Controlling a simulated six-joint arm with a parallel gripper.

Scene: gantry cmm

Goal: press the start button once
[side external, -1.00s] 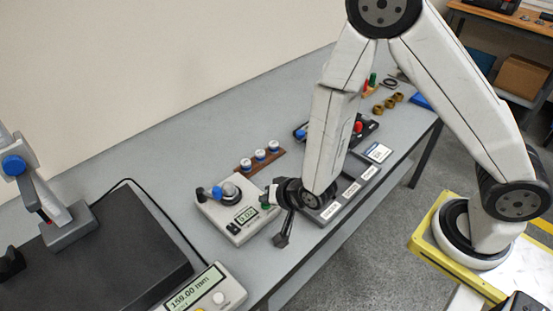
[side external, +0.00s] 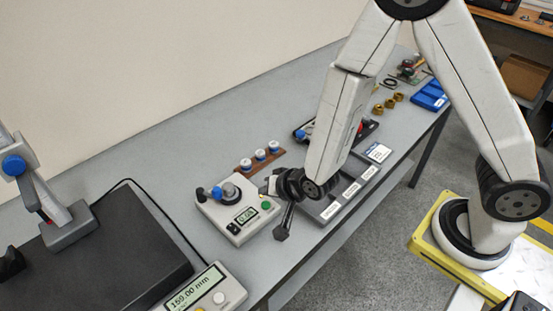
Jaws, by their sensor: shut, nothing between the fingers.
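The instrument box (side external: 226,225) is pale and stands on the bench at centre. The fingertips are small and partly merge with the dark wrist, so the exact gap to the button cannot be told. A dark part hangs below my wrist.
A grey labelled tray (side external: 335,204) lies just right of my gripper. A brown rack (side external: 260,158) with white-topped pieces stands behind the box. Brass pieces (side external: 388,103) and a blue tray (side external: 430,96) are farther back.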

